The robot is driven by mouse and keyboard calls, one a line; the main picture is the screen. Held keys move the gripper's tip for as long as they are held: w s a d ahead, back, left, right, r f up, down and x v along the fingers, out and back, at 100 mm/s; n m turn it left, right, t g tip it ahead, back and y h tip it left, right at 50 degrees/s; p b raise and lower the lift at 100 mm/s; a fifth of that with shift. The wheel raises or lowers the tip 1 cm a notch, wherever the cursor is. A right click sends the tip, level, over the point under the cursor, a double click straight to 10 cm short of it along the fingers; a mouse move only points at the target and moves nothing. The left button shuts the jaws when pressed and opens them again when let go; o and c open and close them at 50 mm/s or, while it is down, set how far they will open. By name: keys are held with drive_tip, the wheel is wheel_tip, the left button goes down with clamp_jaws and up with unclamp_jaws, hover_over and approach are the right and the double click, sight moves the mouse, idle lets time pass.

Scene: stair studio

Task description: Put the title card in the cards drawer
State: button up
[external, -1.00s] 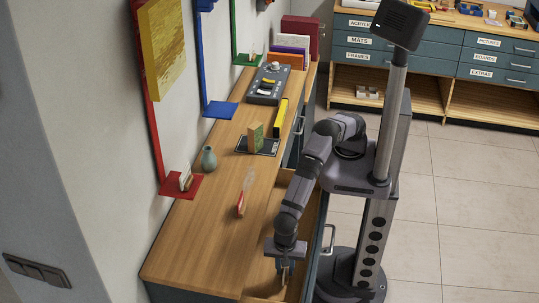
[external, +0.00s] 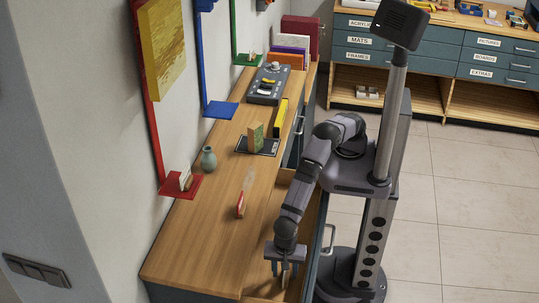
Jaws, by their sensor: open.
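My gripper (external: 284,272) is open and points down over the near end of a pulled-out drawer (external: 311,214) at the counter's front. I see no card between its fingers. The drawer has a wooden inside and a metal handle, and my arm hides much of it. I cannot read a label on it. A small white card (external: 186,179) stands on the red wall shelf. A small red holder (external: 240,207) with a clear upright piece stands on the counter, left of my arm. I cannot tell which piece is the title card.
A grey-green vase (external: 208,159) stands near the wall. A dark tray (external: 241,148) holds an upright block, with a yellow bar (external: 281,118) beside it. A control panel (external: 268,84) and upright folders (external: 288,58) are farther back. The counter's near left part is clear.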

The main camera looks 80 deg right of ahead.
wheel_tip(320, 180, up, 12)
drive_tip(key=a, duration=0.1)
drive_tip(key=shift+a+b, duration=0.2)
drive_tip(key=shift+b, duration=0.25)
idle(0.4)
